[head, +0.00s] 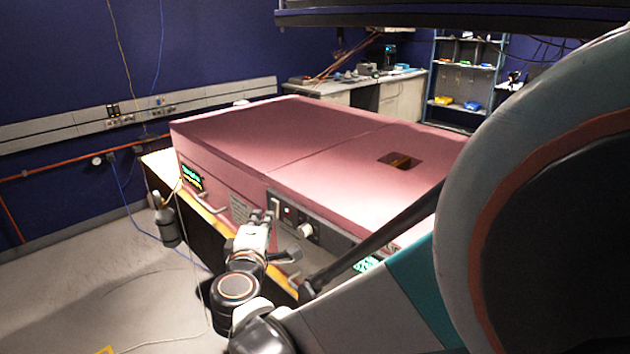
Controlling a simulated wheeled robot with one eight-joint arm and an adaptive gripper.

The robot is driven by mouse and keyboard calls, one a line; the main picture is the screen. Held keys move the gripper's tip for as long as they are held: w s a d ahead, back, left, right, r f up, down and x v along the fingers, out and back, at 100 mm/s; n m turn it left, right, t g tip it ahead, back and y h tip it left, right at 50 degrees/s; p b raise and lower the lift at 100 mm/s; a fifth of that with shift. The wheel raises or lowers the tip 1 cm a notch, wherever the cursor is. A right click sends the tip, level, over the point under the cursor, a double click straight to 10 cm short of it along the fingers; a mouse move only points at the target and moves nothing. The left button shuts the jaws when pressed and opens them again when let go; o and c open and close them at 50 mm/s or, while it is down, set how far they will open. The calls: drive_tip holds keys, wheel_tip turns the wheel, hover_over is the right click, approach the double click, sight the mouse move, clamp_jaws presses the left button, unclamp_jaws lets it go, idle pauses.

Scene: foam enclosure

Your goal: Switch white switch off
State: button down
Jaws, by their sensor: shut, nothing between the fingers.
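The pink box (240,124) has a dark control panel (327,237) on its front side. At the panel's left end is a small upright white part (275,206), which looks like the white switch. Its exact position, on or off, is too small to tell. A red light (287,211) and a pale round knob (305,230) sit to its right. My gripper (263,215) is shut and empty, with its tips just left of and close to the white part. I cannot tell whether they touch it.
A pale handle (212,207) sticks out from the box's front at the left. The box top has a square opening (400,161). A dark bottle (166,222) stands left of the box. Shelves (465,75) and a workbench (402,95) are at the back. The floor at left is mostly clear.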

idle(0.3)
drive_tip(key=shift+w+d+f+b, duration=0.3)
drive_tip(key=shift+w+f+b, duration=0.05)
drive_tip(key=shift+f, duration=0.05)
drive_tip(key=shift+a+r, duration=0.1)
drive_tip(key=shift+r, duration=0.05)
drive_tip(key=shift+s, duration=0.1)
